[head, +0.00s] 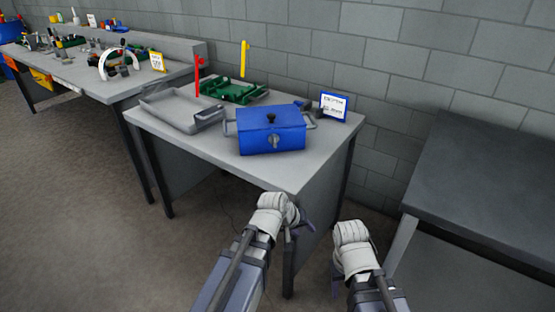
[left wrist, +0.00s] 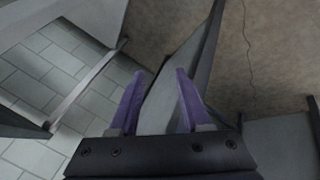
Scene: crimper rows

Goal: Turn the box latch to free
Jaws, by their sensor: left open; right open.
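The blue box (head: 270,132) stands on the grey table in the head view. It has a black knob on its lid and side handles. Its latch (head: 274,141), a small grey piece, is on the front face; its exact turn is too small to tell. My left gripper (head: 305,224) is in front of the table's near corner, below the tabletop and apart from the box. In the left wrist view its two purple fingers (left wrist: 160,95) are spread with nothing between them. My right gripper (head: 337,280) is further right, off the table; its fingers are mostly hidden behind the wrist.
On the table (head: 185,140) are a grey tray (head: 180,112), a green rack (head: 235,92), red (head: 198,75) and yellow (head: 244,58) upright pieces, and a small sign (head: 333,106). A dark table (head: 485,165) stands right. A cluttered bench (head: 85,82) is at left.

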